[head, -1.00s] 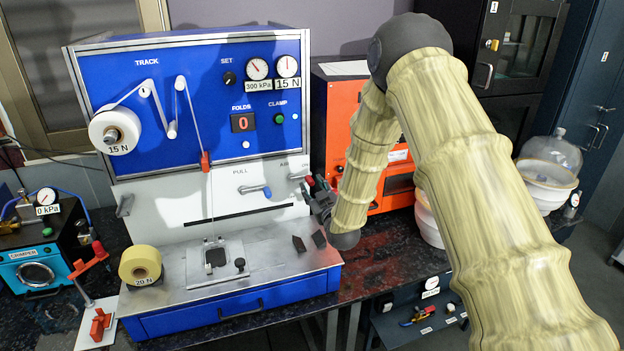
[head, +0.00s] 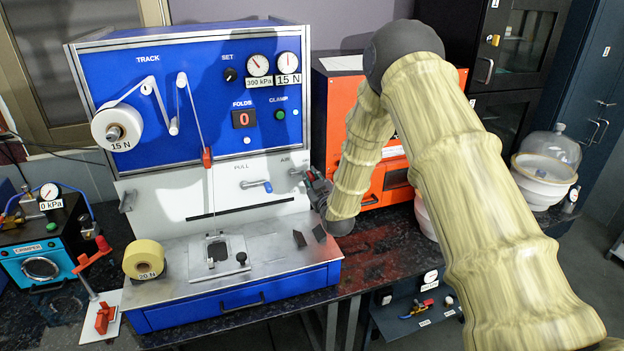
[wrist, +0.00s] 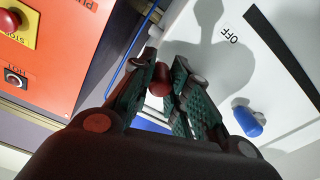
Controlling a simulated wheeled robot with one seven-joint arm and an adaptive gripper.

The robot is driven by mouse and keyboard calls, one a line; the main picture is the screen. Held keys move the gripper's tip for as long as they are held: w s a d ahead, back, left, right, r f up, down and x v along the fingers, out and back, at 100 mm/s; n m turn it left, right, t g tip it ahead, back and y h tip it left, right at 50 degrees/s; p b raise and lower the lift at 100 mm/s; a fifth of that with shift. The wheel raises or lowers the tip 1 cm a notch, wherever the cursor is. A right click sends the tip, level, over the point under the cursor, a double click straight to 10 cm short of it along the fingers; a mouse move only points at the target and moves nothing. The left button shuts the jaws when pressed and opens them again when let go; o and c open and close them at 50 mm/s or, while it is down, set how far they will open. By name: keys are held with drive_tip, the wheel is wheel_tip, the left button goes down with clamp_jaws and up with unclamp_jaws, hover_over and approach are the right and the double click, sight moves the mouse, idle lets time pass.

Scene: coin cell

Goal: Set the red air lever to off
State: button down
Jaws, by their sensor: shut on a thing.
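The red tip of the air lever (wrist: 160,82) shows between the two green padded fingers of my gripper (wrist: 166,88) in the wrist view. The fingers are shut on it. An OFF label (wrist: 230,35) is on the white panel to the right of the fingers. In the head view my gripper (head: 318,186) is at the right edge of the blue machine's white lower panel (head: 155,205), just right of the AIR label (head: 285,160). There the gripper hides most of the lever, so its exact angle cannot be told.
An orange machine (head: 385,180) stands close behind and right. The metal deck (head: 200,275) below holds a small fixture and tape roll.

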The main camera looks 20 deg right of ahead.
drive_tip(key=shift+f, duration=0.1)
drive_tip(key=f+m+b, duration=0.1)
drive_tip(key=m+b, duration=0.1)
drive_tip(key=b, duration=0.2)
drive_tip(key=shift+f+m, duration=0.3)
drive_tip(key=shift+f, duration=0.05)
drive_tip(key=f+m+b, duration=0.1)
drive_tip(key=m+b, duration=0.2)
drive_tip(key=b, duration=0.1)
drive_tip(key=a+f+m+b, duration=0.1)
drive_tip(key=m+b, duration=0.2)
drive_tip(key=a+f+m+b, duration=0.1)
drive_tip(key=m+b, duration=0.2)
drive_tip(key=b, duration=0.1)
drive_tip(key=shift+a+f+b, duration=0.1)
drive_tip(key=shift+b, duration=0.25)
drive_tip(key=m+b, duration=0.1)
drive_tip(key=a+m+b, duration=0.1)
drive_tip(key=m+b, duration=0.1)
drive_tip(key=shift+s+a+f+b, duration=0.1)
drive_tip(key=shift+a+f+b, duration=0.15)
drive_tip(key=shift+b, duration=0.15)
drive_tip(key=shift+a+r+m+b, duration=0.1)
drive_tip(key=shift+a+m+b, duration=0.25)
drive_tip(key=shift+m+b, duration=0.45)
drive_tip(key=shift+a+m+b, duration=0.3)
drive_tip(key=shift+m+b, duration=0.3)
drive_tip(key=shift+m, duration=0.3)
